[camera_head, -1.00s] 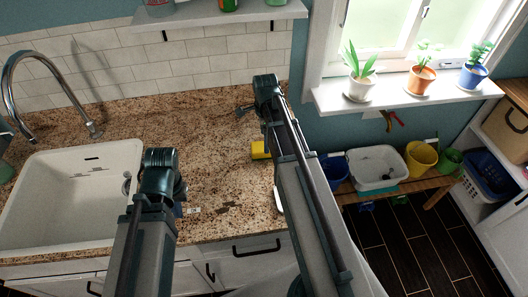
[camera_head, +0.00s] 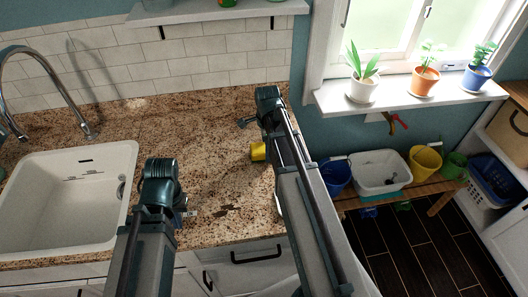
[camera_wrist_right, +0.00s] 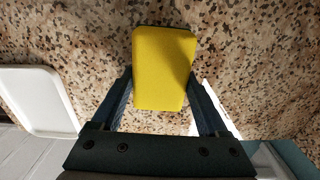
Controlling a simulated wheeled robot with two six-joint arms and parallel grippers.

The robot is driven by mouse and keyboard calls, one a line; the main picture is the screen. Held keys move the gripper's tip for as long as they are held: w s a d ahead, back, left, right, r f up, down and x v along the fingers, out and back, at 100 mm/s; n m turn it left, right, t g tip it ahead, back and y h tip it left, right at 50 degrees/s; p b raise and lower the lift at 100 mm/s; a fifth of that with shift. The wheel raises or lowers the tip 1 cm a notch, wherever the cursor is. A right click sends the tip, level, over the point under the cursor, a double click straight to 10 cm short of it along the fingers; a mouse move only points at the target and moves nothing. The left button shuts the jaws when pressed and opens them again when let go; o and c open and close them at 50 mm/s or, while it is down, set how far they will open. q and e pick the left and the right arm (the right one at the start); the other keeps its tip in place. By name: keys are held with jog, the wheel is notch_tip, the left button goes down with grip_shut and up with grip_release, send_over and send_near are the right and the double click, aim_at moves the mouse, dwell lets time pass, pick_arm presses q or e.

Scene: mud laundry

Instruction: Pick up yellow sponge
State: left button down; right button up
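The yellow sponge (camera_head: 258,151) lies on the speckled granite counter (camera_head: 219,174), partly hidden by my right arm. In the right wrist view, the sponge (camera_wrist_right: 163,65) is between the two fingers of my right gripper (camera_wrist_right: 161,82). These fingers stand apart, with narrow gaps showing beside the sponge's near end. Contact at the fingertips is hard to judge. My left gripper (camera_head: 184,213) is low over the counter's front part, right of the sink; its fingers are mostly hidden behind its own arm.
A white sink (camera_head: 66,235) with a curved faucet (camera_head: 50,72) is at the left. Potted plants stand on the windowsill (camera_head: 405,96). Below, a wooden bench (camera_head: 437,188) holds a white tub (camera_head: 380,172) and colored buckets. The counter's middle is clear.

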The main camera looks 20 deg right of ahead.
jog(key=c, duration=0.4)
jog(key=shift+o, duration=0.2)
jog(key=shift+r, duration=0.1)
